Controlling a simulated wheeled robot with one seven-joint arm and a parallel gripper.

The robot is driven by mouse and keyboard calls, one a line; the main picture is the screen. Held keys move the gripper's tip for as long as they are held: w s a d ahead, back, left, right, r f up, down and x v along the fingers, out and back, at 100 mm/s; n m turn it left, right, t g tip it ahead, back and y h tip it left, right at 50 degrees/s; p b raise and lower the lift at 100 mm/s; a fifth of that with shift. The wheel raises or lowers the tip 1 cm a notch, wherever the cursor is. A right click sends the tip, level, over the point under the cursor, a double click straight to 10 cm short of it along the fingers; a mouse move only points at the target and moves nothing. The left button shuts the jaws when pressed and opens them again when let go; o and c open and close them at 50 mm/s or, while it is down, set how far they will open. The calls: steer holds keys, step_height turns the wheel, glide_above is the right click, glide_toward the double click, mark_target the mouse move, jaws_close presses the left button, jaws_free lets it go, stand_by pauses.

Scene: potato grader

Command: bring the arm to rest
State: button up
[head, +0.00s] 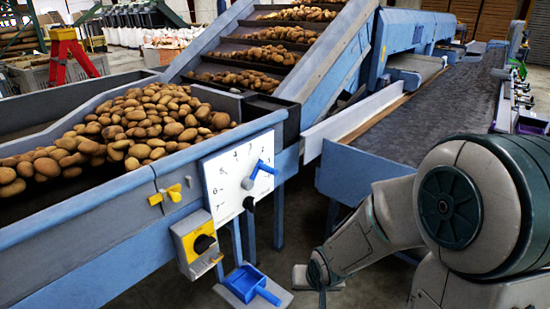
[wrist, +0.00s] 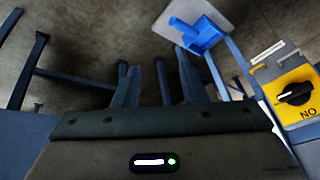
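My arm (head: 370,235) comes in from the right in the head view, bent, with its forearm reaching down and left. Its far end, at my gripper (head: 320,278), is low in front of the machine, right of the blue tray-like part (head: 250,283). In the wrist view the dark body of my gripper (wrist: 160,125) fills the bottom, with a small lit light.
The potato bin (head: 75,215) stands left, with a numbered dial plate (head: 225,188) bearing a blue pointer (head: 262,170). A yellow switch box (head: 195,243) hangs below; it also shows in the wrist view (wrist: 293,112). A dark conveyor (head: 425,115) runs behind my arm.

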steer(key=s+d+r+p, duration=0.2)
steer(key=s+r, duration=0.2)
steer(key=r, duration=0.3)
steer(key=s+d+r+g+h+p, duration=0.1)
steer(key=s+d+r+p, duration=0.1)
steer(key=s+r, duration=0.2)
steer(key=s+d+r+p, duration=0.2)
steer(key=s+r, duration=0.2)
steer(key=r, duration=0.7)
steer(key=shift+s+d+g, duration=0.2)
steer(key=shift+s+g, duration=0.2)
steer(key=shift+r, duration=0.1)
